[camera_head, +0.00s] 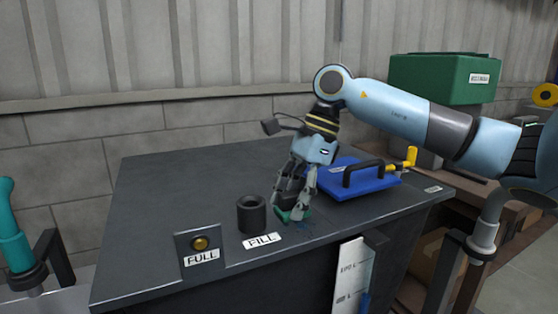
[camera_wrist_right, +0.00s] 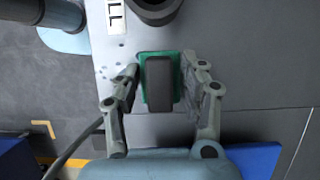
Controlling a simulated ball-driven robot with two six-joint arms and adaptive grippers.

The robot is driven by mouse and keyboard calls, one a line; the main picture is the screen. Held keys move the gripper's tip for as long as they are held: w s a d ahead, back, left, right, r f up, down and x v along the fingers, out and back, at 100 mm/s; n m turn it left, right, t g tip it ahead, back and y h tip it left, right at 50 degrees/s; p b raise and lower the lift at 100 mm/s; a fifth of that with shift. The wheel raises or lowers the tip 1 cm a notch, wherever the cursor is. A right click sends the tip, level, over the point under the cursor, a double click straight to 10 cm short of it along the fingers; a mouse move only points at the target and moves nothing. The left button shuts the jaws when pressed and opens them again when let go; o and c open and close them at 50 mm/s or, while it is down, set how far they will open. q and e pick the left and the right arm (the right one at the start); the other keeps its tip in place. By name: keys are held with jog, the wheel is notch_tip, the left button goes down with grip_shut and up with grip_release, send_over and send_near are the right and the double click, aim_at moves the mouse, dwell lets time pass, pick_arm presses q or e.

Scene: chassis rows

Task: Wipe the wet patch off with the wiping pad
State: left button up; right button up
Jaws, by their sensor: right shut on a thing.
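The wiping pad (camera_head: 294,214) has a green base and a dark grip block. It is at the bench top's front edge, right of the FILL label. In the wrist view the pad (camera_wrist_right: 141,62) lies between the fingers. My right gripper (camera_head: 295,203) points down and is shut on the pad; it also shows in the right wrist view (camera_wrist_right: 163,78). The wet patch (camera_head: 304,227) shows as small dark-blue marks beside the pad, with droplets (camera_wrist_right: 117,58) in the wrist view. The pad and fingers may hide part of it. My left gripper is out of view.
A dark round filler neck (camera_head: 251,214) stands just left of the pad. A blue lid with a black handle (camera_head: 358,185) lies close on the right. A FULL lamp panel (camera_head: 200,246) is at the front left. The bench top's back left is clear.

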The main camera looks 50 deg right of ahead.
jog(key=shift+w+d+r, duration=0.1)
jog(key=shift+w+d, duration=0.05)
jog(key=shift+w, duration=0.15)
jog(key=r, duration=0.1)
jog(key=r+p, duration=0.1)
jog(key=r, duration=0.1)
jog(key=shift+s+r, duration=0.3)
jog(key=shift+w+r+p, duration=0.1)
jog(key=shift+r+p, duration=0.25)
jog(key=shift+w+r+p, duration=0.1)
jog(key=shift+r+p, duration=0.2)
jog(key=shift+r, duration=0.35)
jog(key=shift+r+p, duration=0.35)
jog(key=shift+r, duration=0.75)
